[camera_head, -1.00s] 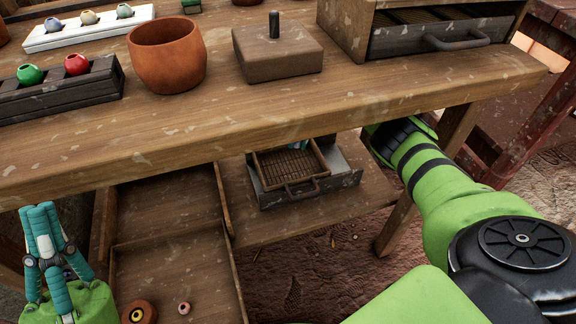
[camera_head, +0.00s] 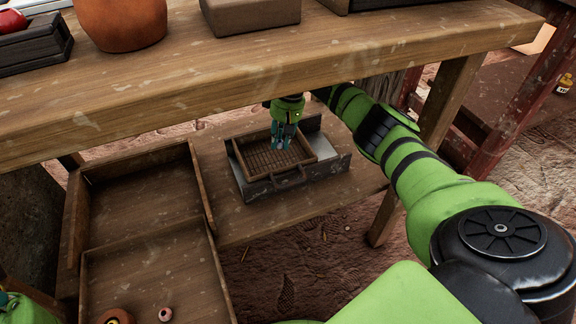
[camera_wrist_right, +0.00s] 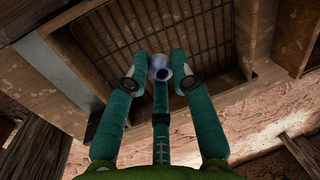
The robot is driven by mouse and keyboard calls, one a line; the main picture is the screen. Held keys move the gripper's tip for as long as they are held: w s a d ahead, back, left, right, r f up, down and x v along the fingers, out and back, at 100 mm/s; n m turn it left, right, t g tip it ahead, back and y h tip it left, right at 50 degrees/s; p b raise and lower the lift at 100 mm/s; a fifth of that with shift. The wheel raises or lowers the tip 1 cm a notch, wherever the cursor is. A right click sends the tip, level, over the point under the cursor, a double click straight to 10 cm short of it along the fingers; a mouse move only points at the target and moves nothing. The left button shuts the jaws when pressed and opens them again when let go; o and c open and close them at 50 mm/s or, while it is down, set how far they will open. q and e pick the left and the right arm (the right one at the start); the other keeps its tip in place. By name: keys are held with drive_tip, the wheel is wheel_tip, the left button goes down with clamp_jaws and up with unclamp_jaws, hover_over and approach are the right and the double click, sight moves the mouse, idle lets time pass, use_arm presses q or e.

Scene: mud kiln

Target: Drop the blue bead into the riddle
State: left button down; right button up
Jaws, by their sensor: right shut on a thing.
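The riddle (camera_head: 309,152) is a small wooden tray with a slatted bottom, on the lower shelf under the table. My right gripper (camera_head: 282,143) reaches under the tabletop and points down over the riddle's far part. In the right wrist view its teal fingers (camera_wrist_right: 162,66) are shut on the blue bead (camera_wrist_right: 159,62), a pale blue ball with a dark hole, with the riddle's slats (camera_wrist_right: 185,35) beyond. The bead is hidden in the head view. Of my left gripper, only a green part shows at the bottom left corner; its fingers cannot be made out.
The tabletop edge (camera_head: 200,92) overhangs the shelf and my right arm. A divided wooden tray (camera_head: 140,205) stands left of the riddle, holding a brown ring (camera_head: 116,316) and a pink bead (camera_head: 165,314). A table leg (camera_head: 450,100) stands at the right.

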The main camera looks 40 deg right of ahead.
drive_tip(key=o, duration=0.9)
drive_tip(key=v, duration=0.7)
drive_tip(key=shift+r, duration=0.3)
